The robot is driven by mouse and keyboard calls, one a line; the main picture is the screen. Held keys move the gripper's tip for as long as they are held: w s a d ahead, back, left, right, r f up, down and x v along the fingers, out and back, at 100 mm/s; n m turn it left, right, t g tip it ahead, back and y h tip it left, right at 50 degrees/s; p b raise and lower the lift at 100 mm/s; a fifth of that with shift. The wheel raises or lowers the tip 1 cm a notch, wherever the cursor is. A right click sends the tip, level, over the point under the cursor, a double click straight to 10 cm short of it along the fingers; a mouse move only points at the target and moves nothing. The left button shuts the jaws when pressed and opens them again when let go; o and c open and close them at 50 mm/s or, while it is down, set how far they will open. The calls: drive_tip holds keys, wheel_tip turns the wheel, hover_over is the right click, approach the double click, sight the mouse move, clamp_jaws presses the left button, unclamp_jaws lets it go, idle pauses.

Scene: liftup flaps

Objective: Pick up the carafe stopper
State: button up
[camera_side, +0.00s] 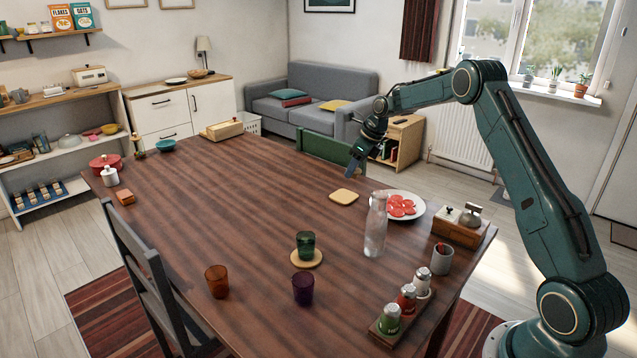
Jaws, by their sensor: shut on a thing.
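The clear glass carafe (375,232) stands upright on the wooden table, toward its right side. Its mouth looks open, with no clear stopper shape on top. My gripper (351,172) is above the table, up and left of the carafe and apart from it, pointing down. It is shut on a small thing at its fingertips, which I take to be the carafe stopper. The stopper is mostly hidden by the fingers and too small to make out clearly.
A white plate with red slices (418,212) sits just behind the carafe. A tan square coaster (344,196) lies below my gripper. A green cup (306,244) stands on a round coaster. A wooden box (457,231) and a bottle rack (385,333) are at right. The table's left-middle is clear.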

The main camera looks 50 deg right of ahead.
drive_tip(key=shift+r, duration=0.4)
idle(0.3)
drive_tip(key=shift+s+a+r, duration=0.1)
drive_tip(key=shift+s+r, duration=0.15)
drive_tip(key=shift+s, duration=0.15)
drive_tip(key=s+a+r+n+y, duration=0.1)
drive_tip(key=s+a+r+n, duration=0.1)
drive_tip(key=s, duration=0.3)
drive_tip(key=s+a+r+n+g+y, duration=0.1)
drive_tip(key=s+a+r+n, duration=0.1)
drive_tip(key=s+r+n, duration=0.2)
drive_tip(key=shift+s+a+r, duration=0.2)
drive_tip(key=shift+s+r, duration=0.05)
drive_tip(key=shift+s, duration=0.85)
drive_tip(key=shift+f, duration=0.25)
drive_tip(key=shift+f, duration=2.95)
drive_tip(key=shift+f, duration=0.15)
